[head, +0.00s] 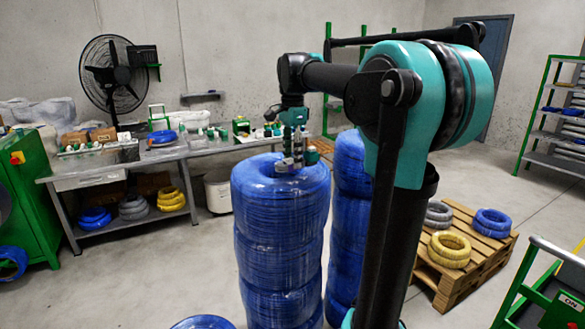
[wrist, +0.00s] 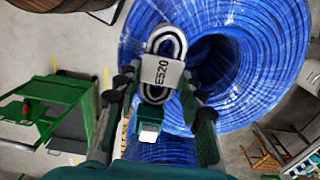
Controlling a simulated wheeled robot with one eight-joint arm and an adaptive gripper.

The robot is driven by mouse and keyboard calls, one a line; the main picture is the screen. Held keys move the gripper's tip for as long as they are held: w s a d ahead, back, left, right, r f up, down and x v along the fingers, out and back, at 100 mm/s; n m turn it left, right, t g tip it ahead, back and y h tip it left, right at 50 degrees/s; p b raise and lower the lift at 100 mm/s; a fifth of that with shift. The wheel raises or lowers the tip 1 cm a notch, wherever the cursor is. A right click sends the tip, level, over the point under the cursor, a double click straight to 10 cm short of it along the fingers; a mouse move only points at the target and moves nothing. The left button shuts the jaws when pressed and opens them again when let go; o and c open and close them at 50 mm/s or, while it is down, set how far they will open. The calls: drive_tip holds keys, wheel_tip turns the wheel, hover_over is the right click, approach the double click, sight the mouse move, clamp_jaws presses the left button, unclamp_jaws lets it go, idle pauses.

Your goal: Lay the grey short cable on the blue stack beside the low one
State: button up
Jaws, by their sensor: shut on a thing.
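A small coiled cable (wrist: 165,43), pale grey with dark edges and a white label reading E520, sits between the fingers of my gripper (wrist: 157,82) in the wrist view. My gripper is shut on it. In the head view my gripper (head: 290,158) points down at the top of the tall blue stack (head: 280,240), near its centre hole. I cannot tell whether the cable touches the stack. The stack's blue top coil (wrist: 265,60) fills much of the wrist view behind the cable. The low blue stack (head: 203,322) shows only its top at the bottom edge of the head view.
Another tall blue stack (head: 350,165) stands just behind to the right, partly hidden by my arm. A pallet (head: 455,285) with grey, yellow and blue coils is at the right. A workbench (head: 190,152) and fan (head: 112,75) are at the back left.

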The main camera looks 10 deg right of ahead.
drive_tip(key=shift+f, duration=1.8)
drive_tip(key=o, duration=1.1)
drive_tip(key=shift+f, duration=0.1)
wheel_tip(320, 180, up, 12)
drive_tip(key=shift+r, duration=0.15)
